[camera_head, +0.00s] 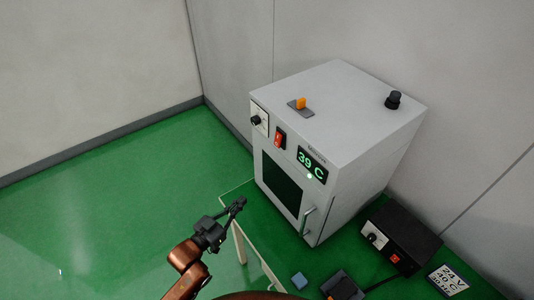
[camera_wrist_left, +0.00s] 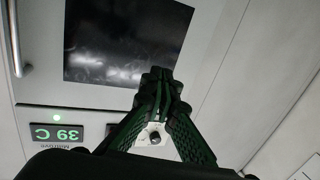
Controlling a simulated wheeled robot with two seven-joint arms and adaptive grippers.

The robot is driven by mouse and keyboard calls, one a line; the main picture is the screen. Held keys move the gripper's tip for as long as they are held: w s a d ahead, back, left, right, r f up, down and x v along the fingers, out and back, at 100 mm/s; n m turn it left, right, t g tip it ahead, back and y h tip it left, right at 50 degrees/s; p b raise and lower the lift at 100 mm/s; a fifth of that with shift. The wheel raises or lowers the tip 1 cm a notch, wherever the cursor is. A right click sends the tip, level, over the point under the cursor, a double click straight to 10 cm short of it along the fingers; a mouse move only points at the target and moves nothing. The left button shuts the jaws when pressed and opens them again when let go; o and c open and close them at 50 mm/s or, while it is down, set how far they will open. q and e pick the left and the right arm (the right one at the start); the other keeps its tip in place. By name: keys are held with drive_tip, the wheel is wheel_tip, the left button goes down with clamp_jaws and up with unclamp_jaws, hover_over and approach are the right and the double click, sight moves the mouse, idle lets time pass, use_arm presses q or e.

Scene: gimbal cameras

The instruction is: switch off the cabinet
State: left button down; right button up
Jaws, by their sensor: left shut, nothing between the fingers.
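The cabinet (camera_head: 350,135) is a light grey box with a dark window and a green display (camera_head: 312,163) reading 39 C. Left of the display on its front are a red rocker switch (camera_head: 280,138) and a black knob (camera_head: 257,119) on a white plate. An orange-handled toggle (camera_head: 301,103) sits on its top. My left gripper (camera_head: 240,203) is shut and empty, in front of the cabinet and lower left of its window. The left wrist view shows the fingers (camera_wrist_left: 158,82) before the window (camera_wrist_left: 120,40), with the display (camera_wrist_left: 56,134) at left; the red switch cannot be made out there.
A black box (camera_head: 402,240) with a knob and red switch stands right of the cabinet, near a label plate (camera_head: 448,280). A blue block (camera_head: 299,280) and a dark device (camera_head: 342,286) lie at the front. The cabinet door has a vertical handle (camera_head: 308,222). Green floor is clear at left.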

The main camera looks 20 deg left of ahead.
sight(277, 145)
use_arm(q)
wheel_tip(277, 145, up, 15)
drive_tip(key=s+m+t+h, duration=0.2)
drive_tip(key=m+t+h, duration=0.1)
drive_tip(key=h, duration=0.6)
drive_tip(key=shift+d, duration=0.3)
drive_tip(key=x, duration=0.4)
drive_tip(key=f+p+x, duration=0.1)
drive_tip(key=x, duration=0.3)
drive_tip(key=w+p+x, duration=0.1)
drive_tip(key=x, duration=0.3)
drive_tip(key=shift+w+d+f, duration=0.1)
drive_tip(key=shift+d+f, duration=0.15)
drive_tip(key=shift+d, duration=0.15)
drive_tip(key=shift+w+d+f, duration=0.15)
drive_tip(key=shift+w+d, duration=0.1)
drive_tip(key=shift+w, duration=0.05)
